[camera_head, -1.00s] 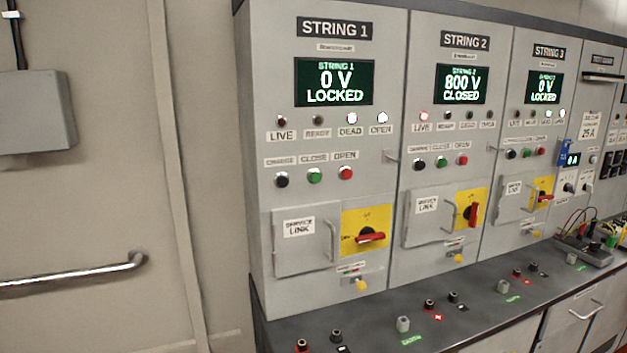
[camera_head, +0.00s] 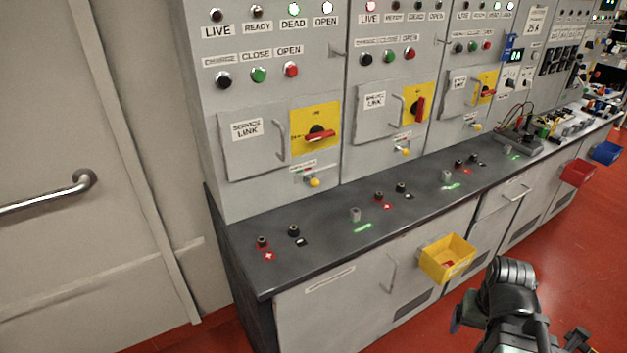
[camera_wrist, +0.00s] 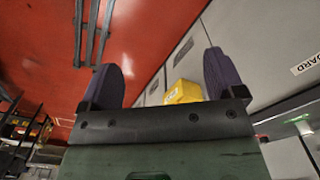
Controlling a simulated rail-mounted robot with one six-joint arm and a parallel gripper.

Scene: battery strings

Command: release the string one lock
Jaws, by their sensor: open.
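The string one lock is a small yellow knob (camera_head: 314,182) on the lower front of the leftmost cabinet. A small label plate sits just above it. Over it is a yellow switch plate (camera_head: 324,114) with a red handle (camera_head: 320,135) turned level. A service link door (camera_head: 254,155) beside the plate is shut. The string one display is out of the head view now. My gripper (camera_wrist: 163,78) is open and empty in the wrist view, with two dark fingers apart. In the head view my arm is at the lower right, well away from the lock.
A dark bench top (camera_head: 322,229) with terminals runs below the cabinets. A yellow bin (camera_head: 446,260) hangs on its front; a yellow shape also shows between my fingers (camera_wrist: 184,93). A red bin (camera_head: 577,172) hangs farther right. The red floor before the bench is open.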

